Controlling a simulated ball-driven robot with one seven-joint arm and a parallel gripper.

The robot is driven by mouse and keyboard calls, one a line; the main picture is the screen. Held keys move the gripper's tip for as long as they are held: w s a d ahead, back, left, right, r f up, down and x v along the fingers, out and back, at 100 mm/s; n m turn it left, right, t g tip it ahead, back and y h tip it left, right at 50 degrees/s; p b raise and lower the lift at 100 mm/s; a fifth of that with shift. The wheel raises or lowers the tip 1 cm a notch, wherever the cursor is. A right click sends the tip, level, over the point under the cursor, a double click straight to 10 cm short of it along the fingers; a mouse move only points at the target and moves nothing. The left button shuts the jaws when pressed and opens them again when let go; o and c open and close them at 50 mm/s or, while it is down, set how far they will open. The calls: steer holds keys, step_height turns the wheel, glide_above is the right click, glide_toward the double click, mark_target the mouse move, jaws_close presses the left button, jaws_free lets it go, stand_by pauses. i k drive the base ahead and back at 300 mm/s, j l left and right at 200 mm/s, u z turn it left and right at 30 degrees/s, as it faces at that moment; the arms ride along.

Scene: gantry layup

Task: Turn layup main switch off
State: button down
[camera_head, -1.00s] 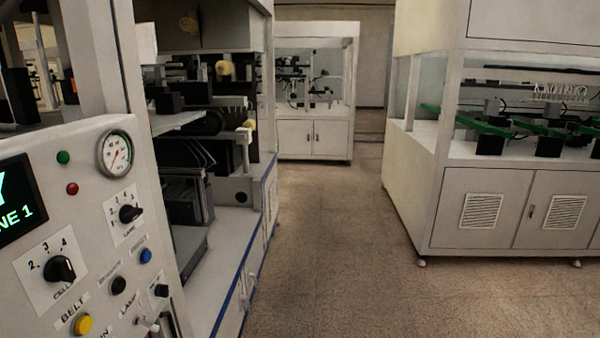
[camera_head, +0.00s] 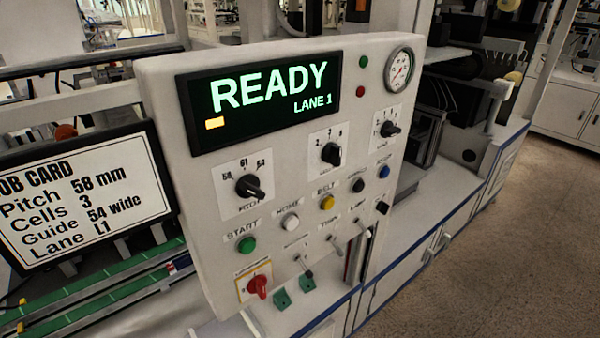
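The layup control panel (camera_head: 180,75) stands in the middle of the view, a light box with knobs, buttons and toggles. Its lower left corner has a red rotary switch (camera_head: 258,286) on a yellow-edged plate, which looks like the main switch; its label is too small to read. The handle's exact setting is hard to tell. The display (camera_head: 262,96) is lit and reads "READY" and "LANE 1". A green start button (camera_head: 246,245) sits above the red switch. My gripper is not in view.
A job card screen (camera_head: 80,200) stands left of the panel, above green rails (camera_head: 95,292). Pitch (camera_head: 249,187), cell (camera_head: 331,153) and lane (camera_head: 390,129) knobs sit close together, with several toggles below. Open floor (camera_head: 490,240) lies at the right.

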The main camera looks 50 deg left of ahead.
mark_target(257, 284)
steer(key=u, duration=1.3)
